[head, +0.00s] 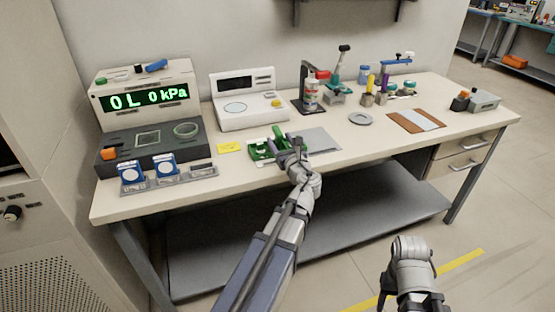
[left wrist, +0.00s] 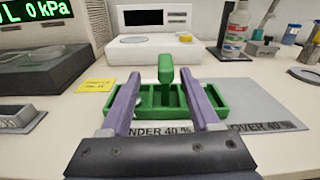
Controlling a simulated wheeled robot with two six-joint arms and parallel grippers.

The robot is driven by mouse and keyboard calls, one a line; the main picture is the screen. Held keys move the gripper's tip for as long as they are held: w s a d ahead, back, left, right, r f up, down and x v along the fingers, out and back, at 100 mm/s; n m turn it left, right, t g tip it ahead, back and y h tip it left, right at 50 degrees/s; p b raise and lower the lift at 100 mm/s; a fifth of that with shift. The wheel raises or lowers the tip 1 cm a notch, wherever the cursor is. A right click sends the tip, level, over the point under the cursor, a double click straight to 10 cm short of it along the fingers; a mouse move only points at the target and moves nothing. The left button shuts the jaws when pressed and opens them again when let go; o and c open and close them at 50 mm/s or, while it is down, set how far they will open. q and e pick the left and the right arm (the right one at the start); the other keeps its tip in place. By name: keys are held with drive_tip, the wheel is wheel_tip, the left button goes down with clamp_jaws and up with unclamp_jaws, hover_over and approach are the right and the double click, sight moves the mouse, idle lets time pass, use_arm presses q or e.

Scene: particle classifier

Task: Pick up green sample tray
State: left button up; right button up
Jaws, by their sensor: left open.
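My left gripper (head: 284,143) is at the tray from the front. In the left wrist view its two purple fingers (left wrist: 160,98) are open, one on each side of the handle, with gaps between. My right arm shows at the lower right of the head view; its fingertips are not visible.
The mat (left wrist: 265,112) has labels reading "UNDER 40 %" and "OVER 40 %". A yellow note (head: 229,147) lies left of the tray. A white scale (head: 247,100) stands behind, and a kPa display device (head: 146,95) at left. The mat's right part is bare.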

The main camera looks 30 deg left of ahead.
sight(275, 128)
use_arm(q)
drive_tip(key=shift+w+a+f+m, duration=0.15)
drive_tip(key=shift+a+m, duration=0.1)
drive_tip(key=shift+m, duration=0.35)
drive_tip(key=shift+w, duration=0.1)
drive_tip(key=shift+x, duration=1.25)
drive_tip(key=shift+w+d+x, duration=0.1)
drive_tip(key=shift+w+x, duration=0.05)
drive_tip(key=shift+x, duration=1.2)
drive_tip(key=shift+w+d+x, duration=0.1)
drive_tip(key=shift+d+x, duration=0.05)
drive_tip(key=shift+x, duration=1.15)
drive_tip(key=shift+r, duration=0.3)
clamp_jaws()
